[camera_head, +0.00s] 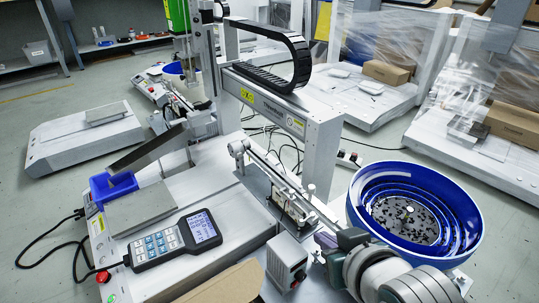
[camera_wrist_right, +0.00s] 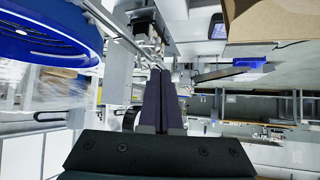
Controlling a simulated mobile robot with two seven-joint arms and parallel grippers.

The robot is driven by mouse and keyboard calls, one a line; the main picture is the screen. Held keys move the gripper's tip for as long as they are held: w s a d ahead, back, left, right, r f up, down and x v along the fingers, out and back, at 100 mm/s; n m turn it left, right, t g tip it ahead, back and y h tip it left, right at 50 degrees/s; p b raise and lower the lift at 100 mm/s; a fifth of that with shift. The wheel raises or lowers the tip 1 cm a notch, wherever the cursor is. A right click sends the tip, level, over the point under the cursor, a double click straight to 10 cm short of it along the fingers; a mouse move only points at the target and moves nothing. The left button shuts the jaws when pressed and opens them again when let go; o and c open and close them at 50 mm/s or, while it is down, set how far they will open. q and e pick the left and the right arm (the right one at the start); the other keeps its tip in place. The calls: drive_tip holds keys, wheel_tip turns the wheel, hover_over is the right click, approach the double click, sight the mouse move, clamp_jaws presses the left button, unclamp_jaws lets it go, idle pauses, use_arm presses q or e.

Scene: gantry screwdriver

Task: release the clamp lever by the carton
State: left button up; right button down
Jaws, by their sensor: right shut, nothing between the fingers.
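A brown carton (camera_head: 228,286) is cut off by the bottom edge of the head view; it also fills the top right corner of the right wrist view (camera_wrist_right: 268,18). I cannot make out the clamp lever for certain. A small upright pale-tipped part (camera_head: 311,189) stands by the metal feeder track, and I cannot tell whether it is the lever. My right gripper (camera_head: 323,239) reaches in from the lower right, right of the carton, near the track's lower end. In the wrist view its dark fingers (camera_wrist_right: 160,80) are together and empty. My left gripper is out of view.
A grey control box (camera_head: 286,259) sits between the carton and my gripper. A keypad pendant (camera_head: 172,241) and a blue bin (camera_head: 110,188) are at left. The gantry (camera_head: 278,118) rises behind.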

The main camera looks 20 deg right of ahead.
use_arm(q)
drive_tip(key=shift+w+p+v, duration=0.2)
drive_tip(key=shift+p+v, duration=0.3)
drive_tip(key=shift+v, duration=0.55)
use_arm(e)
drive_tip(key=v, duration=0.3)
drive_tip(key=shift+a+f, duration=0.15)
drive_tip(key=shift+a, duration=0.15)
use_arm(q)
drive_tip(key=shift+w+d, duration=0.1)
use_arm(e)
drive_tip(key=shift+w, duration=0.15)
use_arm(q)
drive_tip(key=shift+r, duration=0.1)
